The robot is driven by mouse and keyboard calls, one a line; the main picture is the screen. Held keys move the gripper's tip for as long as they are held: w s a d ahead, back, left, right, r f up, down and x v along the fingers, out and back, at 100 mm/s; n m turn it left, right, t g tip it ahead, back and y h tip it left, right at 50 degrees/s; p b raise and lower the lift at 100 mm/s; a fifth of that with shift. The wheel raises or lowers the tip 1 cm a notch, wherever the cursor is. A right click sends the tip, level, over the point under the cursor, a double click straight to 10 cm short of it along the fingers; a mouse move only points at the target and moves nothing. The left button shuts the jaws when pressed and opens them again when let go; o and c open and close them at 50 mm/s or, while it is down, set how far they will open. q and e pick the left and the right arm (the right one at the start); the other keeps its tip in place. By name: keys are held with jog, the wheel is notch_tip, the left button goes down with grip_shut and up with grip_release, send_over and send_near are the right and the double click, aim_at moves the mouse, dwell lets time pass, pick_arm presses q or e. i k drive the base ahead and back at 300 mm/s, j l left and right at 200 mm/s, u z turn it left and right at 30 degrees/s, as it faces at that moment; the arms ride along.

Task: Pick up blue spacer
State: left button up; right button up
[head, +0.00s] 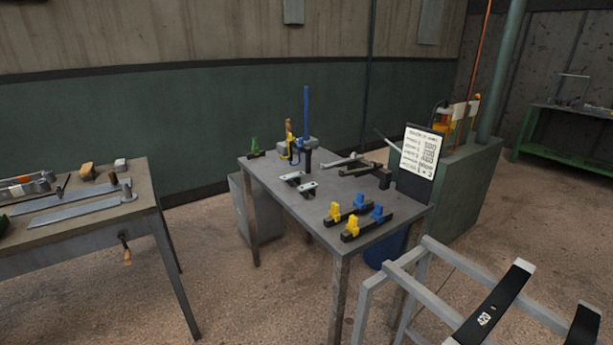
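Two small blue blocks, which look like the blue spacers, stand near the front right of the small grey table (290,208). One blue spacer (360,201) is at the far end of a short black bar, and the other blue spacer (377,214) is at the far end of a second bar just in front of it. A yellow block (335,212) and a second yellow block (352,226) sit at the near ends of these bars. Neither of my grippers shows in the head view.
A tall blue rod (306,110) rises at the table's back. A white sign (419,152) stands at its right edge. A grey frame with black curved strips (492,303) fills the lower right. A workbench (80,230) with tools is at left; floor lies between.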

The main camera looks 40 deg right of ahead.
aim_at(359, 202)
jog(key=i+j+z, duration=0.1)
jog(key=i+z, duration=0.4)
jog(key=i+j+z, duration=0.2)
jog(key=i+z, duration=0.3)
jog(key=i+j+z, duration=0.25)
jog(key=j+z, duration=0.25)
jog(key=i+j+z, duration=0.3)
jog(key=j+z, duration=0.15)
